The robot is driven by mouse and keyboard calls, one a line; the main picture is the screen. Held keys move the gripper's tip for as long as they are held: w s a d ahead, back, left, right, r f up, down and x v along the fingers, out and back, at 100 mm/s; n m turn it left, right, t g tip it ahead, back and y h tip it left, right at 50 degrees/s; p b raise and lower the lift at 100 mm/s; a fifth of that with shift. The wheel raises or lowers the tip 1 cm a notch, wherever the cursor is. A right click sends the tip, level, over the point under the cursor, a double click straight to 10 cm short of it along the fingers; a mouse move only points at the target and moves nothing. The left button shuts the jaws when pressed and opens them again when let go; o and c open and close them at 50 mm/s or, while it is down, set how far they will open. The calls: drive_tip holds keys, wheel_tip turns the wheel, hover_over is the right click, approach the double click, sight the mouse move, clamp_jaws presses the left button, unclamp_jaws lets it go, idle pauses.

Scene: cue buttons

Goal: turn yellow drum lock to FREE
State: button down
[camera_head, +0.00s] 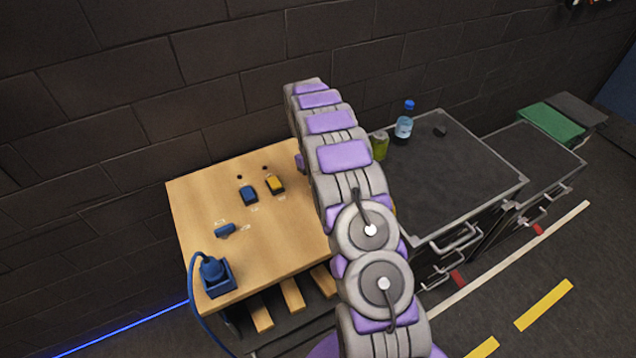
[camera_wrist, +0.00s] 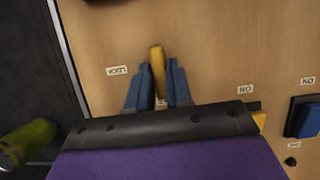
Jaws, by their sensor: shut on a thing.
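The yellow drum lock's handle (camera_wrist: 157,57) stands out from the wooden panel in the wrist view. My gripper (camera_wrist: 159,70) has its two blue fingers shut on this handle, one on each side. The handle's long side runs up and down in the picture. A LOCK label (camera_wrist: 117,70) lies apart to the left. Another small label shows between the fingers, mostly covered, and I cannot read it. In the head view my arm hides both the yellow lock and my gripper.
The wooden bench (camera_head: 205,190) also carries a blue handle (camera_head: 225,228), a blue switch (camera_head: 248,196), a yellow switch (camera_head: 275,184) and a blue plug with cable (camera_head: 214,274). A dark cabinet to the right holds a bottle (camera_head: 404,124) and a green can (camera_head: 379,144).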

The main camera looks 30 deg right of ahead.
drive_tip(key=c, duration=1.1)
unclamp_jaws()
drive_tip(key=p+v, duration=1.6)
drive_tip(key=v, duration=0.1)
drive_tip(key=shift+r, duration=0.1)
drive_tip(key=shift+w+p, duration=0.1)
drive_tip(key=shift+p, duration=0.55)
drive_tip(key=shift+r, duration=0.1)
